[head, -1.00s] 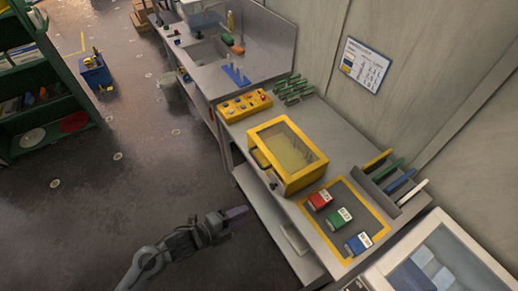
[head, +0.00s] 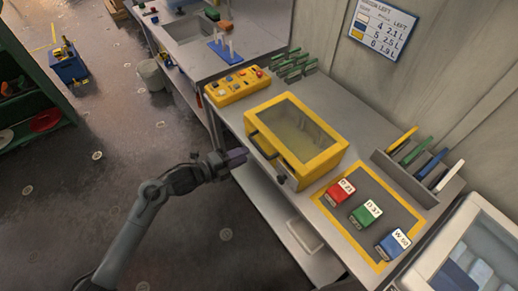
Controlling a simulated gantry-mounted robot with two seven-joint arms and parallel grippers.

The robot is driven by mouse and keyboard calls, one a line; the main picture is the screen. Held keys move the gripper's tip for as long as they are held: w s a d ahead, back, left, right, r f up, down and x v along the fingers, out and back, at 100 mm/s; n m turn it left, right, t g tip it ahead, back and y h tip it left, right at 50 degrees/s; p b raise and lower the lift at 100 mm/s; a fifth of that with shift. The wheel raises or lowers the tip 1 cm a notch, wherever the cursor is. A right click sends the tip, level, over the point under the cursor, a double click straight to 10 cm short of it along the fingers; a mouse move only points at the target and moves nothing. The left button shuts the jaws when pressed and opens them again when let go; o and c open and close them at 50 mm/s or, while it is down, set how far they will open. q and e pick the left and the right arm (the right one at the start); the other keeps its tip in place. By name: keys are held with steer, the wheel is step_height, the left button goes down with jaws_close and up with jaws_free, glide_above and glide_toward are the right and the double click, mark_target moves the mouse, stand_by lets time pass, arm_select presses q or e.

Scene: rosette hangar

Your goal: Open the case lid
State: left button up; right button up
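The yellow case (head: 318,166) stands on the grey workbench, its lid (head: 296,128) down. The lid has a yellow frame and a see-through pane. A dark handle (head: 262,145) is on the case's front left side, and a small dark latch-like part (head: 282,179) sits lower near the front corner. My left gripper (head: 238,156) is just left of the case, near the handle and over the bench's edge. It seems apart from the handle. Whether its fingers are open is too small to tell. My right gripper is not in view.
A yellow button box (head: 236,88) stands behind the case. Red (head: 339,193), green (head: 365,214) and blue (head: 393,243) blocks lie on a yellow-bordered mat (head: 341,228) to the right.

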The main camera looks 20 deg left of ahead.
mark_target(258, 149)
arm_select(q)
steer(key=x, duration=0.7)
steer(key=shift+w+d+f, duration=0.1)
steer(key=shift+w+d, duration=0.1)
jaws_close()
